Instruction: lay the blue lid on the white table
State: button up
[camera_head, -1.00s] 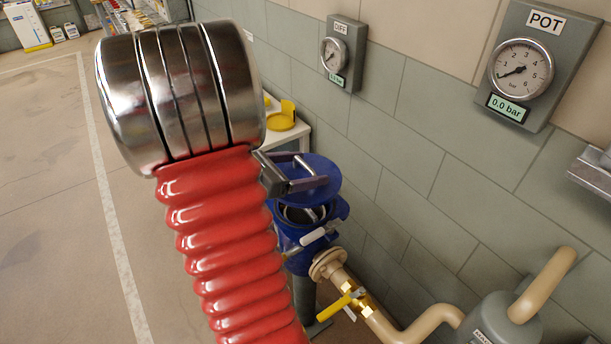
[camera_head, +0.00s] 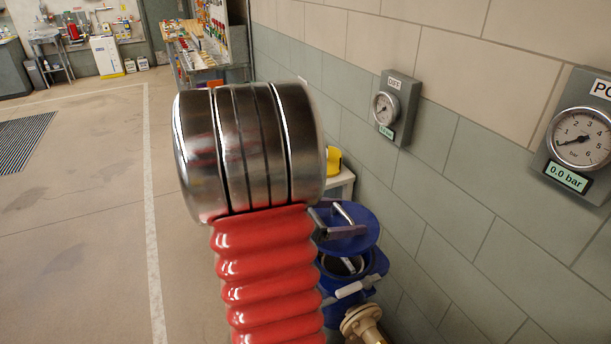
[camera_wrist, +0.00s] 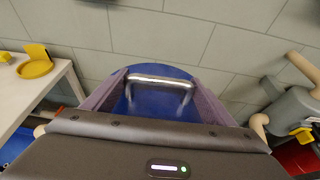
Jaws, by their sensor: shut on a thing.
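The blue lid (camera_head: 365,236) is a round disc with a silver bar handle. My gripper (camera_head: 330,218) is shut on that handle, and the lid hangs just above the blue pot (camera_head: 372,262), whose open mouth shows under it. In the wrist view my gripper (camera_wrist: 158,88) has a finger on each side of the handle, with the blue lid (camera_wrist: 150,107) behind it. The white table (camera_head: 346,178) stands beyond the pot against the wall, partly hidden by my arm. The white table (camera_wrist: 22,98) is at the left in the wrist view, apart from the lid.
A yellow dish-like piece (camera_wrist: 36,66) lies on the table by the wall. Two gauges (camera_head: 385,108) (camera_head: 578,140) hang on the tiled wall at the right. A beige flanged pipe (camera_head: 362,322) joins the pot. Open floor lies to the left.

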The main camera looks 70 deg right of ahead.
jog(key=w+a+f+n+t+h, duration=0.1)
jog(key=w+a+f+n+t, duration=0.2)
jog(key=w, duration=0.7)
jog(key=w+a+f+n+t+h, duration=0.1)
jog(key=w+a+f+n+t, duration=0.15)
jog(key=w+a, duration=0.45)
jog(key=w+a+f+n+t+h, duration=0.2)
jog(key=w+a+n+t, duration=0.15)
jog(key=w, duration=0.85)
jog(key=w+a+f+n+t+y, duration=0.1)
jog(key=w+a+f+n+t, duration=0.1)
jog(key=a, duration=0.7)
jog(key=w+a+f+n+t+y, duration=0.1)
jog(key=w+a+f+n+t, duration=0.1)
jog(key=w+a, duration=0.5)
jog(key=w+a+f+n+t+y, duration=0.2)
jog(key=w+a+f+t, duration=0.2)
jog(key=a, duration=0.7)
jog(key=shift+w+n+t, duration=0.3)
jog(key=shift+w+t, duration=0.1)
jog(key=shift+w, duration=0.25)
jog(key=shift+d, duration=0.1)
jog(key=shift+s+d, duration=0.1)
jog(key=shift+d, duration=0.6)
